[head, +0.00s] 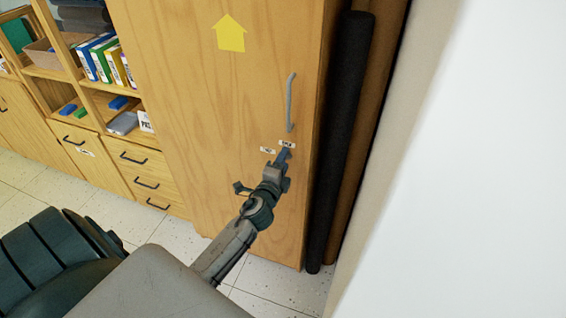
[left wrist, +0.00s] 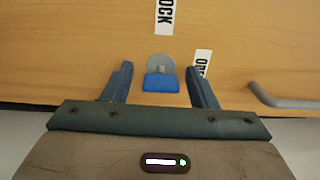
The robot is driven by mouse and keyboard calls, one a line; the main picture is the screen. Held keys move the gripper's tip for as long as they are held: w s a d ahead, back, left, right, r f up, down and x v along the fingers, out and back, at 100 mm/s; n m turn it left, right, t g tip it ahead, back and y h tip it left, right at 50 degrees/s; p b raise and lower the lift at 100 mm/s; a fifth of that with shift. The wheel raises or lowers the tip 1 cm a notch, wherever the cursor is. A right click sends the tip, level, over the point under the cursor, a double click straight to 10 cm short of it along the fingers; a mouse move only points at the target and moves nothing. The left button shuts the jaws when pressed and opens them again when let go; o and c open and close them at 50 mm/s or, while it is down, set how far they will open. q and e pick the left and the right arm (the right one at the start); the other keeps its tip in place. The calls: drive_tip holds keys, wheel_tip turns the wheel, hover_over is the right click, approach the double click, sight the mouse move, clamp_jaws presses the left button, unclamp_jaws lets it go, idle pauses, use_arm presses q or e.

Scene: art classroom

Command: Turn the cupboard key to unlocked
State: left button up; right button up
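The key shows in the left wrist view as a blue bow (left wrist: 161,83) in front of a round grey lock plate (left wrist: 160,63) on the wooden cupboard door (head: 215,120). My left gripper (left wrist: 161,88) is open, one finger on each side of the bow, with a gap on both sides. A LOCK label (left wrist: 165,15) is above the plate; a partly hidden label starting "OP" (left wrist: 202,64) is to its right, behind a finger. In the head view my left gripper (head: 283,157) is at the door below the handle and covers the key. My right gripper is not in view.
A grey bar handle (head: 290,103) is above the lock in the head view; it also shows at right in the left wrist view (left wrist: 290,101). A dark roll (head: 340,130) stands right of the cupboard, beside a white wall (head: 470,170). Shelves and drawers (head: 145,180) are left.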

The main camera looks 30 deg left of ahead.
use_arm(q)
drive_tip(key=b+v, duration=0.2)
drive_tip(key=v, duration=0.8)
drive_tip(key=shift+s+d+b, duration=0.2)
drive_tip(key=shift+s+b, duration=0.15)
drive_tip(key=shift+b, duration=0.05)
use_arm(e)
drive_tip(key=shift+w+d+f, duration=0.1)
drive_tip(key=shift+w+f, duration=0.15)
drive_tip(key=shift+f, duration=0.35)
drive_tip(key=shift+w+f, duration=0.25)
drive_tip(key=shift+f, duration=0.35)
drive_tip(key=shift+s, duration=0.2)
